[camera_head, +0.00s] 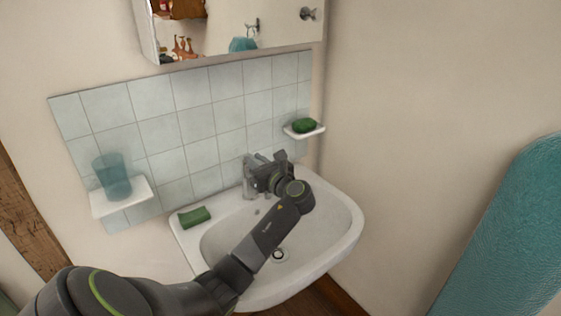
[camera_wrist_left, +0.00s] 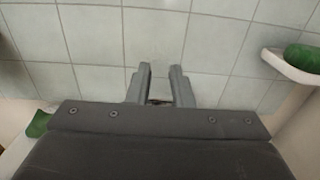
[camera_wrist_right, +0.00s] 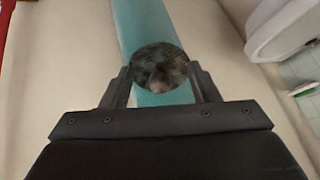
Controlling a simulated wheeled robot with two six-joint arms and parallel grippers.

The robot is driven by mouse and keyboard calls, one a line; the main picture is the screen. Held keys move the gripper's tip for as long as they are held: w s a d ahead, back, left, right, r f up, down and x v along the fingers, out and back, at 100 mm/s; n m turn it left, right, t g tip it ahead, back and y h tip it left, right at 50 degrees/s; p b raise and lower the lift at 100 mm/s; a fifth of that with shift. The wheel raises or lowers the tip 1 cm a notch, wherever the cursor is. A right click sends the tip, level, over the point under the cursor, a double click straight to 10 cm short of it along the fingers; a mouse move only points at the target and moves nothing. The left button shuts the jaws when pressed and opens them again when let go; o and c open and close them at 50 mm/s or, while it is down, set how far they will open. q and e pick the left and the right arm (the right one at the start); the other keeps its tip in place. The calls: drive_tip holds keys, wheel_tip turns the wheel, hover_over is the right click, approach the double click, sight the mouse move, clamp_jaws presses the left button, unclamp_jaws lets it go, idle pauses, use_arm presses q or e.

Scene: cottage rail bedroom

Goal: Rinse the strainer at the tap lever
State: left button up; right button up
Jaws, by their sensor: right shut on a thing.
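The tap (camera_head: 247,188) stands at the back of the white washbasin (camera_head: 345,212), against the tiles. My left gripper (camera_head: 256,163) is at the top of the tap and hides much of it; I cannot make out the lever clearly. In the left wrist view its two fingers (camera_wrist_left: 160,70) stand apart, with a small bit of something low between them. I cannot tell whether they touch the tap. In the right wrist view my right gripper (camera_wrist_right: 158,80) is shut on a round, dark, mesh-like strainer (camera_wrist_right: 160,68). The right gripper is outside the head view.
A green sponge (camera_head: 194,217) lies on the basin's left rim. A teal cup (camera_head: 112,175) stands on the left shelf, and a green soap (camera_head: 304,125) on the right one. A mirrored cabinet (camera_head: 220,32) hangs above. A large teal surface (camera_head: 510,230) is at right.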

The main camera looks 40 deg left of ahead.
use_arm(q)
clamp_jaws()
use_arm(e)
drive_tip(key=shift+r, duration=0.15)
use_arm(q)
drive_tip(key=p, duration=0.3)
drive_tip(key=shift+r+h+p, duration=0.3)
drive_tip(key=shift+r, duration=0.1)
use_arm(e)
wheel_tip(320, 180, up, 3)
drive_tip(key=shift+r, duration=0.15)
use_arm(q)
drive_tip(key=shift+a+f+p, duration=0.1)
drive_tip(key=shift+f+p, duration=0.05)
drive_tip(key=shift+p, duration=0.15)
use_arm(e)
drive_tip(key=shift+r, duration=0.3)
use_arm(q)
drive_tip(key=shift+f, duration=0.1)
use_arm(e)
drive_tip(key=shift+f, duration=0.1)
use_arm(q)
drive_tip(key=o, duration=0.6)
unclamp_jaws()
